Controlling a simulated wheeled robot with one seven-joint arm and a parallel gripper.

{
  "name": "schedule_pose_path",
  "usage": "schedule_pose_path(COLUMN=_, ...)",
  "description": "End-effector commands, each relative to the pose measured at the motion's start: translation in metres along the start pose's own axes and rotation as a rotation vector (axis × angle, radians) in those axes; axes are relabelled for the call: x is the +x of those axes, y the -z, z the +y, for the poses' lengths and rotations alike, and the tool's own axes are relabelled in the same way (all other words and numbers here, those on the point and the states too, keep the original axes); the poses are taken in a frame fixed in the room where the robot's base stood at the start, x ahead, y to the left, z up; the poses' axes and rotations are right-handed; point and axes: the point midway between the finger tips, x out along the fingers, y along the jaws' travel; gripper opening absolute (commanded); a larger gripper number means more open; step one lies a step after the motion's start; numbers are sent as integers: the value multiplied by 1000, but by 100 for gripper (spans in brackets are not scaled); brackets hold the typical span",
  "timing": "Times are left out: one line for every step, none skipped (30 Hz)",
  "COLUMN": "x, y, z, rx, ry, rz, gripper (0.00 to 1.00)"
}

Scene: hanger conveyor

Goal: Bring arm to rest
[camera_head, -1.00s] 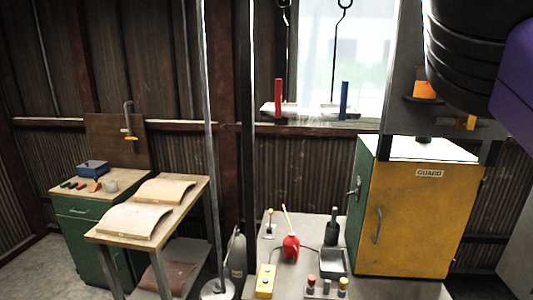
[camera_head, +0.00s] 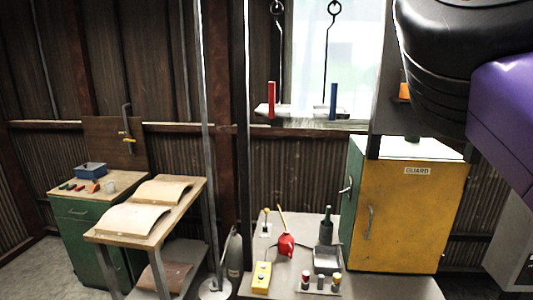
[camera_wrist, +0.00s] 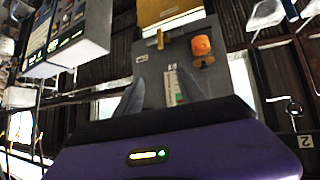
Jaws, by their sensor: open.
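My arm shows in the head view as a black and purple link (camera_head: 460,90) at the upper right; its gripper end is out of that picture. In the wrist view my gripper (camera_wrist: 158,90) shows two grey fingers standing apart. I see nothing between them. Behind them is a grey panel with an orange knob (camera_wrist: 202,46) and a yellow piece.
Hanging trays carry a red block (camera_head: 271,99) and a blue block (camera_head: 333,101). A wooden table (camera_head: 110,238) stands left.

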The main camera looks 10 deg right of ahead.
Motion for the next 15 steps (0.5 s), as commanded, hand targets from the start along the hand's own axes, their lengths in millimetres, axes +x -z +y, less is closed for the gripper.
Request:
schedule_pose_path(x=11, y=3, z=2, rx=18, ry=-25, rz=37, gripper=46)
schedule_pose_path(x=16, y=6, z=3, rx=30, ry=-38, rz=63, gripper=46)
schedule_pose_path(x=22, y=9, z=6, rx=45, ry=-57, rz=95, gripper=46)
schedule_pose_path(x=27, y=10, z=6, rx=53, ry=-72, rz=119, gripper=46)
schedule_pose_path(x=32, y=12, z=8, rx=63, ry=-86, rz=142, gripper=46)
schedule_pose_path(x=40, y=14, z=9, rx=74, ry=-106, rz=175, gripper=46)
schedule_pose_path(x=45, y=15, z=10, rx=82, ry=-122, rz=200, gripper=46)
schedule_pose_path(x=52, y=15, z=10, rx=89, ry=-139, rz=225, gripper=46)
schedule_pose_path(x=60, y=15, z=11, rx=97, ry=-162, rz=262, gripper=46)
schedule_pose_path(x=67, y=15, z=11, rx=102, ry=-180, rz=291, gripper=46)
schedule_pose_path(x=74, y=14, z=11, rx=106, ry=-198, rz=320, gripper=46)
schedule_pose_path(x=82, y=12, z=11, rx=110, ry=-222, rz=361, gripper=46)
schedule_pose_path(x=89, y=11, z=10, rx=111, ry=-239, rz=391, gripper=46)
schedule_pose_path(x=95, y=9, z=9, rx=111, ry=-255, rz=422, gripper=46)
schedule_pose_path(x=102, y=6, z=8, rx=110, ry=-274, rz=461, gripper=46)
